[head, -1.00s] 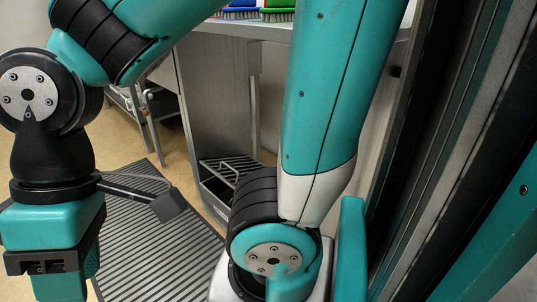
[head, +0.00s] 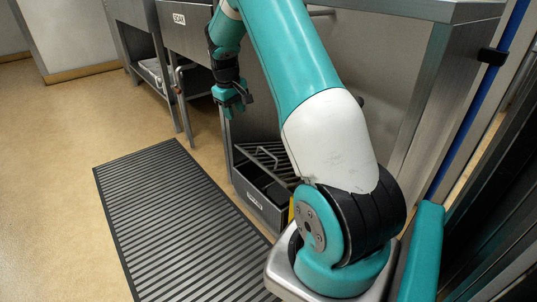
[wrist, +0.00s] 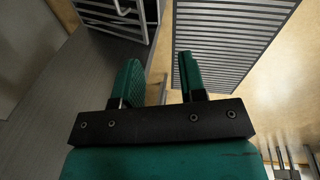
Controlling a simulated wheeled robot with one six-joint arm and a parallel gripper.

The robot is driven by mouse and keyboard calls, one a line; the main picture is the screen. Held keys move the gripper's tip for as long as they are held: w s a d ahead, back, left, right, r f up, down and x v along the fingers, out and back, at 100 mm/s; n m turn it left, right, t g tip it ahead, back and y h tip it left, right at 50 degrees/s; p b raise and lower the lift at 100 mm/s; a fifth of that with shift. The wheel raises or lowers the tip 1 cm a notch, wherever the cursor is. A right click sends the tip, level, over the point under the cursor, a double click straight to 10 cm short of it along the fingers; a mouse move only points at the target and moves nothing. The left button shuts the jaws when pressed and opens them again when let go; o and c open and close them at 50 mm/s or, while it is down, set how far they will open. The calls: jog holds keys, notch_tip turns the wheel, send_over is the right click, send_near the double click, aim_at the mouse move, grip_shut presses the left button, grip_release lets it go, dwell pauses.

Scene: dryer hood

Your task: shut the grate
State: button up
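The grate (head: 266,156) is a set of dark metal bars at the top of a low, dark, labelled box (head: 262,203) on the floor. It looks raised at an angle, with the dark inside of the box showing below it. Part of it is hidden behind my arm. Barred metalwork, apparently the grate (wrist: 122,14), shows at the top of the wrist view. My gripper (head: 234,100) is above and to the left of the grate in the head view, apart from it. Its two green fingers (wrist: 159,68) are spread with nothing between them.
A ribbed dark mat (head: 185,222) lies on the tan floor left of the box, and also shows in the wrist view (wrist: 228,38). A steel counter (head: 390,70) stands behind the box. A sink unit with legs (head: 160,50) stands further back. Floor at left is clear.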

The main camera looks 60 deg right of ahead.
jog(key=m+g, duration=0.1)
jog(key=m, duration=0.1)
send_near(269, 154)
jog(key=f+b, duration=0.2)
jog(key=d+f+b, duration=0.1)
jog(key=f+b, duration=0.4)
jog(key=f, duration=0.1)
jog(key=shift+s+d+b, duration=0.3)
jog(key=shift+d+b, duration=0.05)
grip_shut()
